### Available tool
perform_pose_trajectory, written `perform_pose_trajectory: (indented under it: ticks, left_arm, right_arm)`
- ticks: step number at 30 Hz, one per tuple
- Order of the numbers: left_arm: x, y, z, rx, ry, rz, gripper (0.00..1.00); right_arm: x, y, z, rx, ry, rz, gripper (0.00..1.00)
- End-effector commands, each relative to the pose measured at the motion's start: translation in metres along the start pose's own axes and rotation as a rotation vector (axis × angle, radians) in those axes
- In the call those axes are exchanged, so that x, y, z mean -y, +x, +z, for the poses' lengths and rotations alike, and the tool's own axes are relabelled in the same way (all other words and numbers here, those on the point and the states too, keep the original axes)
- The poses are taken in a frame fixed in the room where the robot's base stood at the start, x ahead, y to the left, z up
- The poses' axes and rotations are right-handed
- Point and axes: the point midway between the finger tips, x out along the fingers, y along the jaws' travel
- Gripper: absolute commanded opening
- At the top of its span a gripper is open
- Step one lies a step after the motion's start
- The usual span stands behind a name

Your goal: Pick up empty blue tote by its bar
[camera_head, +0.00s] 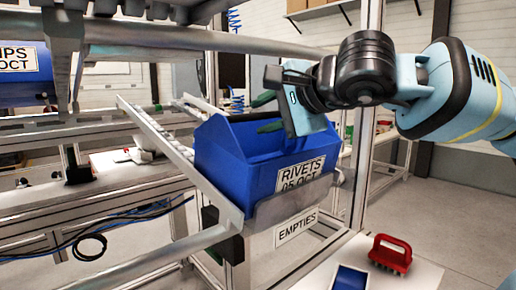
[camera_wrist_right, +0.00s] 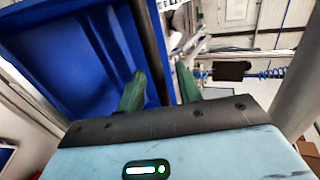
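The blue tote (camera_head: 235,160), labelled RIVETS 05 OCT, sits tilted on a sloping metal rack marked EMPTIES. Its inside looks empty where it shows in the right wrist view (camera_wrist_right: 70,60). My right gripper (camera_head: 268,112) reaches in over the tote's top from the right, its green fingers apart. In the right wrist view, a dark bar (camera_wrist_right: 154,45) along the tote's edge runs between the two open fingers (camera_wrist_right: 160,88). One finger is on the tote's inner side and one on the outer side. I cannot tell whether either finger touches the bar. My left gripper is not in view.
The rack's side rail (camera_head: 180,155) runs close along the tote's left side. A metal post (camera_head: 366,130) stands to the right. Another blue tote (camera_head: 25,75) is at upper left.

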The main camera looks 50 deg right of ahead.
Motion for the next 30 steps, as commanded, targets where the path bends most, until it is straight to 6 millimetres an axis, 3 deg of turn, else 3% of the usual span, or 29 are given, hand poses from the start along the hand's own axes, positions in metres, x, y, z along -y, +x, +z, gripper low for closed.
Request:
perform_pose_trajectory:
  ticks: [1,9,25,30]
  left_arm:
    - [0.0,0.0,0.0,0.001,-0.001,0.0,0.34]
    - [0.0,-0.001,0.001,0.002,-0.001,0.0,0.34]
    - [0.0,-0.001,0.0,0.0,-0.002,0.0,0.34]
    - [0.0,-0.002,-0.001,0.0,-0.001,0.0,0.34]
  right_arm:
    - [0.0,0.0,0.0,0.0,0.0,0.0,0.32]
    - [0.0,0.0,0.0,0.0,0.0,0.0,0.0]
    - [0.002,-0.001,0.0,-0.001,-0.001,-0.002,0.0]
    - [0.011,-0.004,-0.001,-0.003,0.0,-0.002,0.0]
